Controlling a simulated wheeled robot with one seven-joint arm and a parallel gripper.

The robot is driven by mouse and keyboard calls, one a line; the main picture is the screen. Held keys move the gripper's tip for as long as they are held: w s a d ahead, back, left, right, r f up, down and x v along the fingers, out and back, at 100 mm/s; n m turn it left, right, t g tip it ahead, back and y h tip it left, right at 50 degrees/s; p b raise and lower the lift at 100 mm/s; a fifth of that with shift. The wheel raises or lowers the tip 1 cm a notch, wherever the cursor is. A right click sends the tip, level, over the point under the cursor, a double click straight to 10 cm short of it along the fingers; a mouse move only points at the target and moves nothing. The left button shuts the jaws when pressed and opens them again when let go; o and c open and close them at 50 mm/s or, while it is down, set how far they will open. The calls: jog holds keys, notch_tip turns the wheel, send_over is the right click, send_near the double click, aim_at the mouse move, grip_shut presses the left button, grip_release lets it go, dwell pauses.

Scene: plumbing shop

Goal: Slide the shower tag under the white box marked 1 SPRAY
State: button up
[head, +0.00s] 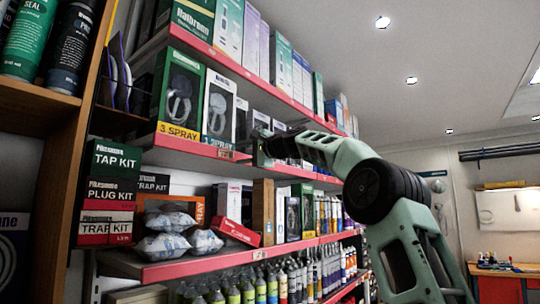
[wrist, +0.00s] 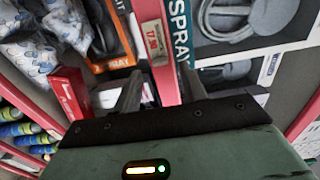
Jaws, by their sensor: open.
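The white shower box (head: 217,108) stands on the upper middle shelf, right of the green 3 SPRAY box (head: 180,95). A price tag (head: 226,154) sits on the red shelf edge below the white box. In the wrist view the tag (wrist: 153,36) reads about 17.98, beside a box face lettered SPRAY (wrist: 182,36), its digit out of view. My gripper (head: 262,150) is at the shelf edge, right of the tag. Its fingers (wrist: 160,88) are apart and empty, with the tag ahead of the gap.
More boxed shower sets (head: 259,122) stand along the same shelf to the right. The lower shelf (head: 190,265) holds plastic bags (head: 165,245), a red box (head: 236,232) and bottles. The aisle right of my arm looks open.

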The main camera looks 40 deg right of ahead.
jog(key=s+d+b, duration=0.2)
jog(key=s+b, duration=0.5)
jog(key=s, duration=0.7)
jog(key=shift+d, duration=0.35)
